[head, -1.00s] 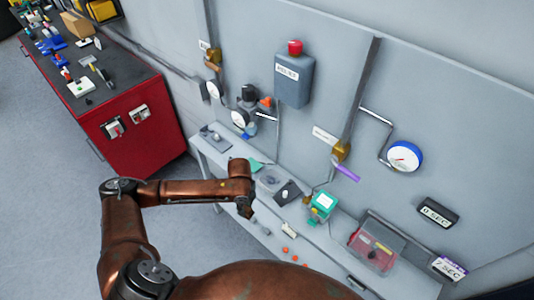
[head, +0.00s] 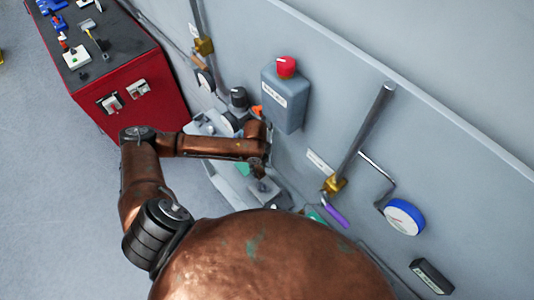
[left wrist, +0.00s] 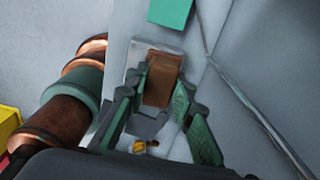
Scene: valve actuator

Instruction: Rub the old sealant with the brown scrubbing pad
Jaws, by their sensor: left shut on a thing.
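The brown scrubbing pad (left wrist: 162,78) is a small block between the green fingers of my left gripper (left wrist: 158,96) in the left wrist view. The gripper is shut on it. A pale grey plate shows just behind the pad; I cannot tell whether they touch. In the head view my left gripper (head: 262,166) is mostly hidden by its own wrist, near the panel and below the blue-grey box. The pad cannot be made out there. I cannot clearly pick out the old sealant in either view. My right gripper is not in view.
The blue-grey box (head: 284,105) with a red button is on the wall panel, close to my left wrist. A pipe with a brass valve (head: 333,184) and purple handle, and a blue gauge (head: 404,217), are to the right. A red cabinet (head: 125,95) stands left. Floor is clear.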

